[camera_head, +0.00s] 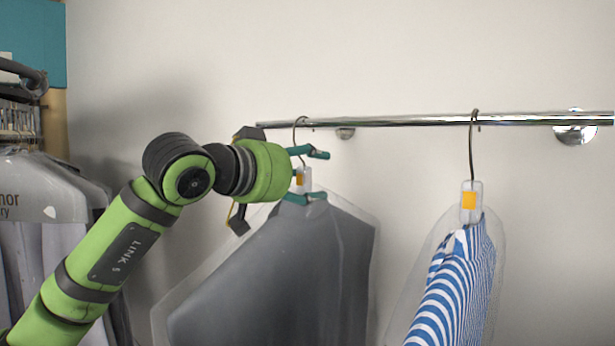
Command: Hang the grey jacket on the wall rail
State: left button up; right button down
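The grey jacket (285,270) hangs in a clear cover below the wall rail (400,122), near the rail's left end. Its wire hook (299,122) loops over the rail. A tag with an orange patch (300,179) sits at the hanger's neck. My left gripper (312,175) is at the neck, just above the jacket's shoulders. Its two teal fingers are spread apart, one above and one beside the lower part of the tag. The gripper's body hides part of the neck and collar. My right gripper is not in view.
A blue-and-white striped garment (455,285) in a clear cover hangs on the rail to the right, with free rail between the two. At the left edge stands another rack with covered garments (45,200). A round wall mount (575,133) holds the rail at right.

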pick_arm(q)
jog(key=shift+f, duration=0.3)
jog(key=shift+s+a+r, duration=0.1)
jog(key=shift+s+a, duration=0.1)
jog(key=shift+a, duration=0.1)
jog(key=v, duration=1.1)
jog(key=shift+s+r, duration=0.25)
jog(key=shift+r, duration=0.05)
jog(key=shift+s+a, duration=0.3)
jog(key=shift+s, duration=0.05)
jog(key=f+b+v, duration=0.1)
jog(key=b+v, duration=0.1)
jog(key=v, duration=1)
jog(key=shift+f+b, duration=0.25)
jog(key=shift+b, duration=0.15)
